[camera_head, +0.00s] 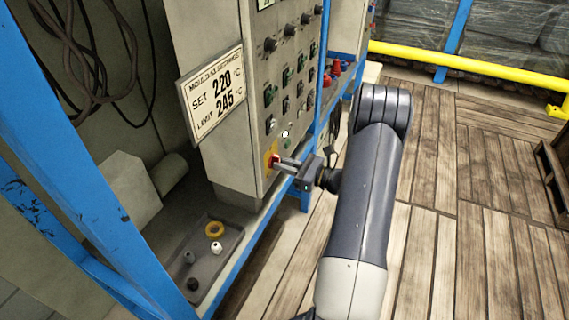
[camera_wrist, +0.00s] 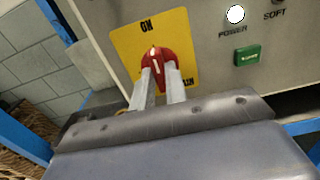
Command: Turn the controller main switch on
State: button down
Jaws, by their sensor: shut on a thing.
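The controller main switch is a red rotary knob (camera_wrist: 158,62) on a yellow plate (camera_wrist: 125,45), low on the grey control panel. In the wrist view its white mark runs roughly up and down. The lettering above it seems to read ON; the lettering below is partly covered. My gripper (camera_wrist: 162,80) is shut on the knob, one finger on each side. In the head view, my gripper (camera_head: 279,162) reaches the knob from the right and hides most of it. A round white POWER lamp (camera_wrist: 235,14) looks bright above a green button (camera_wrist: 247,55).
The panel (camera_head: 235,150) carries several knobs and buttons and a sign (camera_head: 212,93) reading SET 220, LIMIT 245. A blue frame post (camera_head: 75,150) stands at left. A grey tray (camera_head: 225,240) with small parts lies below. Wooden floor (camera_head: 450,220) is clear at right; a yellow rail (camera_head: 470,62) runs behind.

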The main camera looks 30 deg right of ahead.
dwell(0.4)
jog(key=c, duration=1.4)
grip_release()
jog(key=shift+c, duration=0.2)
jog(key=v, duration=1)
jog(key=shift+s+d+b, duration=0.25)
jog(key=shift+s+b, duration=0.1)
jog(key=x, duration=1.1)
